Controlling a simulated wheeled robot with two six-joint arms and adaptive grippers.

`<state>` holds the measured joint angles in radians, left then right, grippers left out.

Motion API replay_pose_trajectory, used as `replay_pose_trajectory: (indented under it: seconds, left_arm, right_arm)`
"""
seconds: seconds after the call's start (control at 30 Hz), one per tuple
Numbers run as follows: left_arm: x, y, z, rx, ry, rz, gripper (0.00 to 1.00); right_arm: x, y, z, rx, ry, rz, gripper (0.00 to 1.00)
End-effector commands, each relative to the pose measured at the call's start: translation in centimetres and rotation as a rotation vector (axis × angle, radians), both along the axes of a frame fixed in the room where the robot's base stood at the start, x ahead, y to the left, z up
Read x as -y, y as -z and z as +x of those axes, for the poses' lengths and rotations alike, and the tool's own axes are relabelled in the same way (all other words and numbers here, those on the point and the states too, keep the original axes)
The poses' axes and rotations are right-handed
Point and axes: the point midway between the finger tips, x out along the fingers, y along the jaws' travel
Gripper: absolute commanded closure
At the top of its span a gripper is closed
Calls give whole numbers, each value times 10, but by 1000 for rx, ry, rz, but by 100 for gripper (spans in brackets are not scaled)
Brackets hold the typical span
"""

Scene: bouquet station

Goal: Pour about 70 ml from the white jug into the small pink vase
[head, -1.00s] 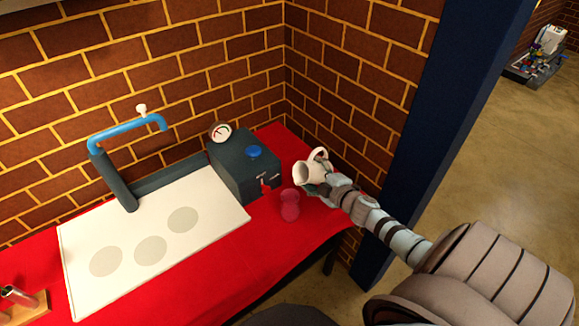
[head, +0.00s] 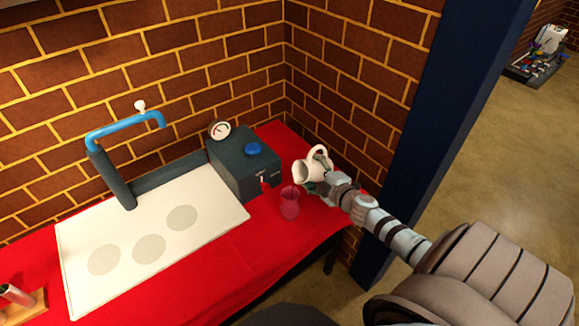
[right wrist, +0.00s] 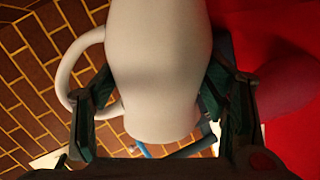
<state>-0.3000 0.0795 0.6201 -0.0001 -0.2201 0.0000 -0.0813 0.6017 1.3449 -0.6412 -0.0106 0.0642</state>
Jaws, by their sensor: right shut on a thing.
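The white jug (head: 310,172) is in my right gripper (head: 322,188), held above the red-covered table and tilted with its mouth towards the left. The right wrist view shows the jug (right wrist: 160,60) between both fingers (right wrist: 160,100), its handle at the left. The small pink vase (head: 290,203) stands upright on the table, just below and left of the jug's mouth. It is see-through and blends with the red cloth. In the right wrist view the vase (right wrist: 285,88) is a blurred pink shape at the right. No stream of liquid is visible. My left gripper is out of view.
A dark box (head: 240,170) with a blue button and a gauge (head: 219,130) stands behind the vase. A brick wall and blue post (head: 410,150) are close behind my right arm.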

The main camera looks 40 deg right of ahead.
Motion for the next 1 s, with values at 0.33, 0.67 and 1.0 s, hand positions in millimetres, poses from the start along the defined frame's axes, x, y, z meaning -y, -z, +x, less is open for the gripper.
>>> replay_pose_trajectory:
  seconds: [0.33,0.67,1.0]
  left_arm:
    - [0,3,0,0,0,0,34]
    - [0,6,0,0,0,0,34]
    - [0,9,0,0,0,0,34]
  right_arm:
    - [-1,1,0,1,-1,-17,82]
    - [-1,2,0,0,-1,-36,82]
    - [-1,3,0,-1,-1,-57,82]
